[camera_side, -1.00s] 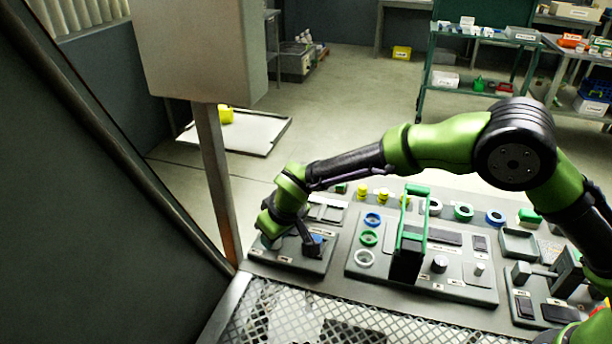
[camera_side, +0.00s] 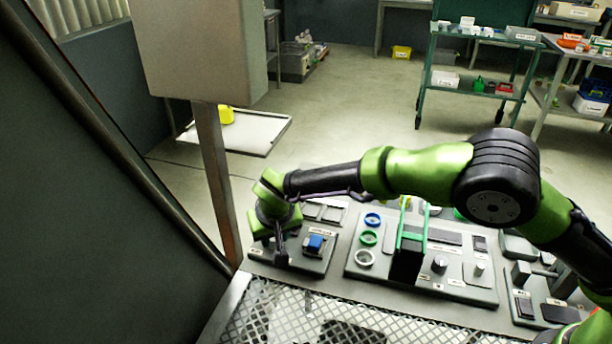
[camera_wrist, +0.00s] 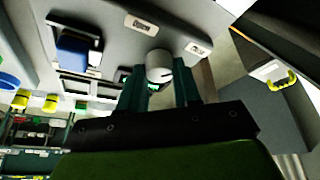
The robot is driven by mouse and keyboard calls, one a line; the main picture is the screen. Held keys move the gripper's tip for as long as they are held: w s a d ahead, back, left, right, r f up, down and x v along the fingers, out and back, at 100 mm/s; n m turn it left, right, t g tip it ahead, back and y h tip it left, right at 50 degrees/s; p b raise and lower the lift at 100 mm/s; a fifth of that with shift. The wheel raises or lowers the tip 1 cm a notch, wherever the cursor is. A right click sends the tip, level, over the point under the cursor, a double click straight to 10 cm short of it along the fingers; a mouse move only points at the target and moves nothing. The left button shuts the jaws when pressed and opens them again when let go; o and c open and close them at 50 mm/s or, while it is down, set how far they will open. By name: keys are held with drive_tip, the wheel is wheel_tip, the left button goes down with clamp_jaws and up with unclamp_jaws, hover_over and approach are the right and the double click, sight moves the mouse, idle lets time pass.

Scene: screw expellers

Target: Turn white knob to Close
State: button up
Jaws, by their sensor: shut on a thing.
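The white knob (camera_wrist: 159,66) is round and pale, with a dark mark on its side. It sits on a grey panel (camera_wrist: 110,30) between my two dark green fingers in the wrist view. My gripper (camera_wrist: 160,82) is shut on it. In the side view my gripper (camera_side: 281,256) points down at the left end of the grey console and hides the knob. Two small white labels sit on the panel near the knob, one above (camera_wrist: 141,25) and one to its right (camera_wrist: 197,48). Their print is too small to read.
A blue switch (camera_side: 315,243) stands on the same panel, just right of my gripper. Further right are blue, green and white rings (camera_side: 365,259) and a tall green-framed black block (camera_side: 407,258). A grey post (camera_side: 217,185) rises close to the left.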

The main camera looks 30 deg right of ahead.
drive_tip(key=shift+d, duration=0.1)
drive_tip(key=o, duration=0.8)
drive_tip(key=shift+c, duration=0.2)
drive_tip(key=v, duration=1.6)
drive_tip(key=shift+s+r, duration=0.2)
drive_tip(key=shift+r, duration=0.15)
